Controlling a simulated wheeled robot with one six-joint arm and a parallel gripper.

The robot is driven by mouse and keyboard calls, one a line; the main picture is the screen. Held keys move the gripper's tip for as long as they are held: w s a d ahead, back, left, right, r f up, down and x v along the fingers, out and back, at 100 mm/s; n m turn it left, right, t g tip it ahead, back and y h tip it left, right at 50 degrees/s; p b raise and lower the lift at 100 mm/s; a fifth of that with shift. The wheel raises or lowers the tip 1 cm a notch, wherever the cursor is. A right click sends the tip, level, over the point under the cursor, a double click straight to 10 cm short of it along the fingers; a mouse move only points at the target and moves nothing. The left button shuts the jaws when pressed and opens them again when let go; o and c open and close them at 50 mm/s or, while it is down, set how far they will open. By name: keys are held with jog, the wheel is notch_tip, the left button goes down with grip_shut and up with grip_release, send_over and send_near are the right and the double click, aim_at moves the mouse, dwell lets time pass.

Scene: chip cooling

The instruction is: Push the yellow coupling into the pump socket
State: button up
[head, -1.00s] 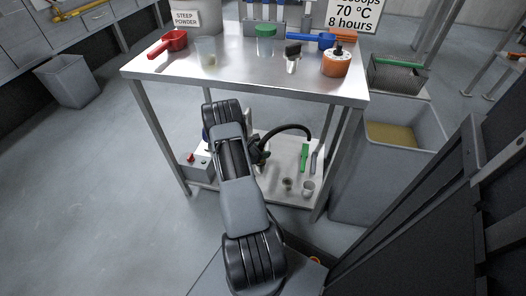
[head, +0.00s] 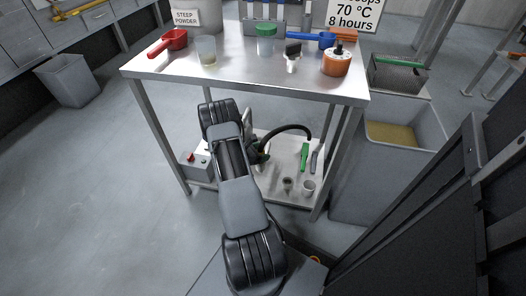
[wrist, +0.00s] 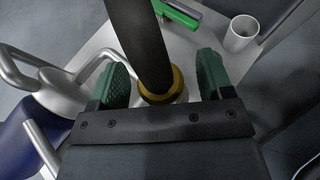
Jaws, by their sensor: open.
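In the wrist view the yellow coupling (wrist: 160,97) is a ring at the lower end of a thick black hose (wrist: 138,40). It sits between the two green finger pads of my gripper (wrist: 158,78), which are open with a gap on each side of it. A pale metal part shows just below the ring, at the edge of my gripper's dark body; I cannot tell how far the coupling is seated on it. In the head view the hose (head: 290,128) arches over the lower shelf, and my arm hides the coupling.
The lower shelf (head: 270,182) holds a white cup (head: 308,187), a green-handled tool (head: 304,157) and a control box (head: 196,168). In the wrist view a bent metal handle (wrist: 25,72) and a silver vessel (wrist: 62,92) are close on the left. The tabletop (head: 230,72) is above.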

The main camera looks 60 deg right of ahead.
jog(key=p+v, duration=0.3)
jog(key=v, duration=0.9)
jog(key=shift+a, duration=0.15)
jog(key=shift+w, duration=0.15)
